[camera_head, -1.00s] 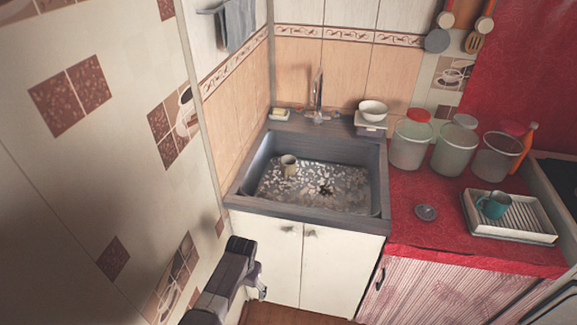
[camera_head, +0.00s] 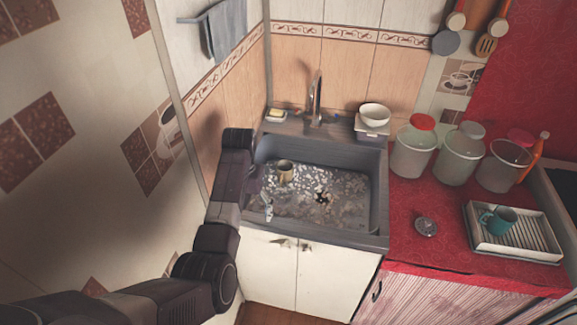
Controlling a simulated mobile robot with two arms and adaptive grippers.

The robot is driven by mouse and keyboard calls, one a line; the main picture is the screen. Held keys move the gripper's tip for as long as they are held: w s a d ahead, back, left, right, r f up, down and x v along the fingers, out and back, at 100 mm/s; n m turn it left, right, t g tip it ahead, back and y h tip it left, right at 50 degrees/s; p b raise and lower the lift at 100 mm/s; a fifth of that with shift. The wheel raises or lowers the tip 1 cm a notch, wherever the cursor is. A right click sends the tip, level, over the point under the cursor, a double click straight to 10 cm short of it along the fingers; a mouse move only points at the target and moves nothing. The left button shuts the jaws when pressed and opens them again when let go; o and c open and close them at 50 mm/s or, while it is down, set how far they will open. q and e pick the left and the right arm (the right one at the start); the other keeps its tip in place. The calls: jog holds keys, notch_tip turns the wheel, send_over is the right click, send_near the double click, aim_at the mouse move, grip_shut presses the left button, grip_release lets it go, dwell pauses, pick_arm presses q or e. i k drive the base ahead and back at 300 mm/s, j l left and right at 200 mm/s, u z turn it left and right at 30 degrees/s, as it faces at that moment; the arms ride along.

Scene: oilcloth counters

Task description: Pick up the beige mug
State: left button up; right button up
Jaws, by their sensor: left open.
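The beige mug (camera_head: 286,171) stands in the grey sink (camera_head: 377,200), near the back left of the basin. My left arm comes in from the lower left, and my left gripper (camera_head: 268,205) is over the left side of the sink, left of the mug and nearer to me. The gripper is open, apart from the mug, and its fingers show only small and partly. My right gripper is not in view.
A faucet (camera_head: 316,100) rises behind the basin, and a white bowl (camera_head: 374,115) stands at its back right corner. A tiled wall is close on the left. Jars (camera_head: 414,150) and a drying tray (camera_head: 540,243) with a teal mug (camera_head: 497,219) occupy the red counter.

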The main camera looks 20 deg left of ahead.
aim_at(284, 168)
jog(key=i, duration=1.15)
